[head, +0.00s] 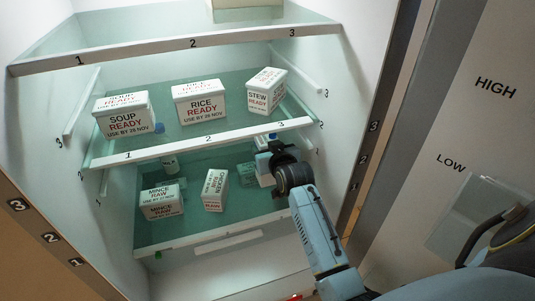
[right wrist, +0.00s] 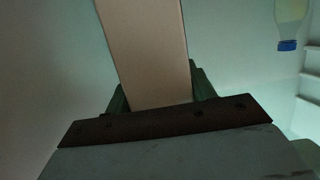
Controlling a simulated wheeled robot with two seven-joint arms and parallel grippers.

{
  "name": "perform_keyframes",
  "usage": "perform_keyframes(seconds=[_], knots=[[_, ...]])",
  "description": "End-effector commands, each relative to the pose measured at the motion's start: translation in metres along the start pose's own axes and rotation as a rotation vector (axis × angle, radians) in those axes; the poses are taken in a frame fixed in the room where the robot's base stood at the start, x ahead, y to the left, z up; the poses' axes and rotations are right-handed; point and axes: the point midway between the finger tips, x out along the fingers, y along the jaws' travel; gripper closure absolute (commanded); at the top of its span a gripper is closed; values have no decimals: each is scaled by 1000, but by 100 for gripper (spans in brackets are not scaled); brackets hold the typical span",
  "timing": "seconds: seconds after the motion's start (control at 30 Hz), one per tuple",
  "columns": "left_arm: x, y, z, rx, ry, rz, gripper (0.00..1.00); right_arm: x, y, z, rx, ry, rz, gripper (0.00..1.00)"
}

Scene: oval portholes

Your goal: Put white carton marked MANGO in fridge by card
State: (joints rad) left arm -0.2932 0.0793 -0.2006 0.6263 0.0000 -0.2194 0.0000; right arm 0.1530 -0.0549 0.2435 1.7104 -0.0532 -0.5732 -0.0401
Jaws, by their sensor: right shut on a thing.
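My right gripper (head: 266,152) reaches into the fridge (head: 165,230), at the right of the lower shelf level. It is shut on a pale carton (right wrist: 145,50), which fills the space between the fingers in the right wrist view. In the head view a white piece of it seems to show beside the gripper, mostly hidden by the gripper and the shelf edge. No MANGO marking is readable on the side I see. No card is clearly readable. My left gripper is not in view.
The middle shelf (head: 205,142) holds cartons marked SOUP (head: 128,124), RICE (head: 203,105) and STEW (head: 264,95). Below stand a MINCE carton (head: 160,203) and a CHICKEN carton (head: 215,190). A blue-capped bottle (right wrist: 288,22) is near. The door marked HIGH and LOW (head: 480,130) is at right.

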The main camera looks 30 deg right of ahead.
Motion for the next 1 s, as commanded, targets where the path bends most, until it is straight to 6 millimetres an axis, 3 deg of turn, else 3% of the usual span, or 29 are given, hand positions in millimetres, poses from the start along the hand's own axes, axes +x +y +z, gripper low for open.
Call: perform_keyframes(seconds=[0.17, 0.57, 0.6, 0.73, 1.0], knots=[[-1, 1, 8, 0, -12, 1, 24, 5, 0, 18, 1, 3, 0, 92], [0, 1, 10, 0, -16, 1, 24, 6, 0, 22, 0, 4, 0, 92], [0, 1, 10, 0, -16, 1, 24, 6, 0, 25, 0, -1, 0, 42], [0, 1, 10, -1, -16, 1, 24, 6, 0, 24, 0, -2, 0, 25], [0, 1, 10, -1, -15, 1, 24, 6, 0, 24, 0, -1, 0, 24]])
